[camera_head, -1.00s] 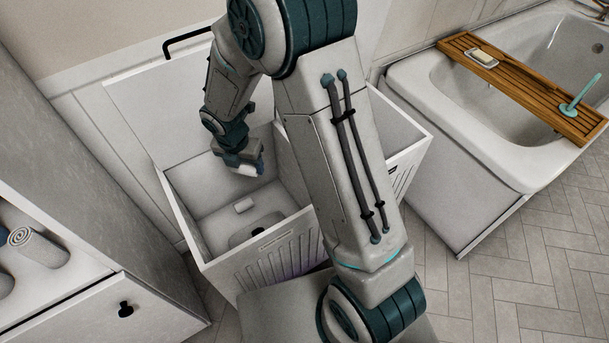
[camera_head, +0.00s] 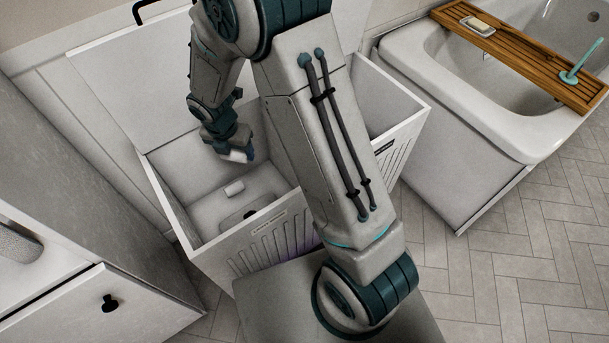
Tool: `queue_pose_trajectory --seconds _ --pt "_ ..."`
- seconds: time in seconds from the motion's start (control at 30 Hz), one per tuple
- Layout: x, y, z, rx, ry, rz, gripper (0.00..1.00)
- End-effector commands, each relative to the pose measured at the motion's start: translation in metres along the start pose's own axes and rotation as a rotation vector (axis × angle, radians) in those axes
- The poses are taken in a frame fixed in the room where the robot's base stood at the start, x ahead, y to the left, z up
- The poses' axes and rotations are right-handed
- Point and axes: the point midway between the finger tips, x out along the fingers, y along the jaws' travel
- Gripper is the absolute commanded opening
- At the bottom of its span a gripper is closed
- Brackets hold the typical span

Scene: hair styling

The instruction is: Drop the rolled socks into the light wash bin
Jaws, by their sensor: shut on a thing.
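A white laundry hamper with a raised lid has a left bin (camera_head: 190,232) with a pale label on its front, which I take as the light wash bin. Its right bin carries a dark label. My gripper (camera_head: 240,155) points down inside the left bin's opening, above its floor. It is shut on a small white bundle, the rolled socks (camera_head: 236,156), which is partly hidden by the fingers.
My arm crosses the middle of the view and hides part of the hamper, including much of the divider. A cabinet (camera_head: 110,302) stands at the left. A bathtub (camera_head: 440,100) with a wooden tray (camera_head: 520,55) is at the right. Tiled floor (camera_head: 520,250) is clear.

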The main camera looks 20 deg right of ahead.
Motion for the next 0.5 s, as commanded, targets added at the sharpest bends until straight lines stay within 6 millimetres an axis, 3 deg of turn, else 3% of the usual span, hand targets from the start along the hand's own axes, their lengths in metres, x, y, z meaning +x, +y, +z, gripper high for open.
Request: queue_pose_trajectory --seconds 0.17,0.2,0.3,0.5 --pt "-0.0005 0.0001 0.0 0.0 0.0 0.0 0.43" --pt "-0.0005 0.0001 0.0 -0.001 0.0 0.0 0.68" --pt "-0.0005 0.0001 -0.0001 -0.001 0.0 0.0 0.9" --pt "-0.0004 0.0002 -0.0001 -0.001 0.0 0.0 0.9"
